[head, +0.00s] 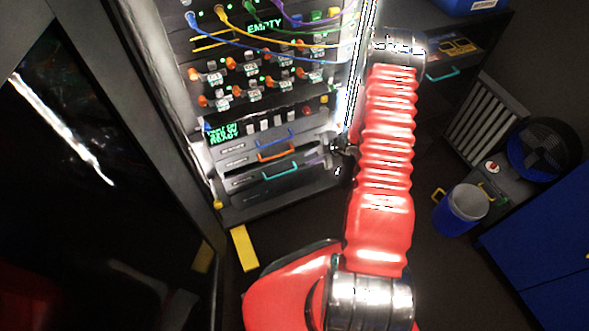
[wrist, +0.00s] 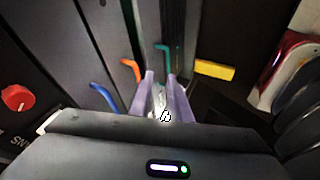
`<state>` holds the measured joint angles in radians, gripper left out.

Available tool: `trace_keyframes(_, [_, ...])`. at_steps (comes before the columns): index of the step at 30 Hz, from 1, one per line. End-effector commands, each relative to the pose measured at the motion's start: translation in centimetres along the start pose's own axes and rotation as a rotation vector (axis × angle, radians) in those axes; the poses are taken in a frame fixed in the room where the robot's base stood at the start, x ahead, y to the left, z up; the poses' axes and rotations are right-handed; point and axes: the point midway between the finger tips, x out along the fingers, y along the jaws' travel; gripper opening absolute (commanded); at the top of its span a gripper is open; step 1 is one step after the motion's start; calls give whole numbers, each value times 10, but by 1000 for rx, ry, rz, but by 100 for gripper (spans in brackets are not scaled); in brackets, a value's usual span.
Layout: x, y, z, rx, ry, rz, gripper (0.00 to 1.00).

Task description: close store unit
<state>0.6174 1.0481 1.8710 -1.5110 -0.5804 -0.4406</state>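The rack (head: 232,196) has a stack of dark drawer fronts low down, with a blue handle (head: 277,139), an orange handle (head: 277,153) and a teal handle (head: 280,172). Their labels are too small to read, so I cannot tell which is the store unit. In the head view, my gripper (head: 346,149) is small and unclear at the rack's right side. In the wrist view, my gripper (wrist: 161,78) has its two pale purple fingers apart. The teal handle (wrist: 163,47) is beyond the fingertips; the orange handle (wrist: 131,70) and blue handle (wrist: 104,97) are to their left.
Cables and orange knobs cover the upper rack. A dark glossy cabinet door (head: 90,150) stands at left. A yellow floor marking (head: 244,248) lies before the rack. A blue bin (head: 460,210), a fan (head: 543,150) and a blue cabinet (head: 545,250) are at right.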

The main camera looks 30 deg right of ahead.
Motion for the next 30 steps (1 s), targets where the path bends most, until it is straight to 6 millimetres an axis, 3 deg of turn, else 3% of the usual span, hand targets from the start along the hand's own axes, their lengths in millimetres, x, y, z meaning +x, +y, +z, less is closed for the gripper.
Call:
trace_keyframes(5, [-28, 44, -7, 26, -91, 49, 17])
trace_keyframes(15, [-104, 123, -35, 144, -282, 172, 17])
trace_keyframes(21, [-154, 154, -61, 233, -365, 245, 17])
trace_keyframes(30, [-222, 176, -103, 379, -446, 339, 17])
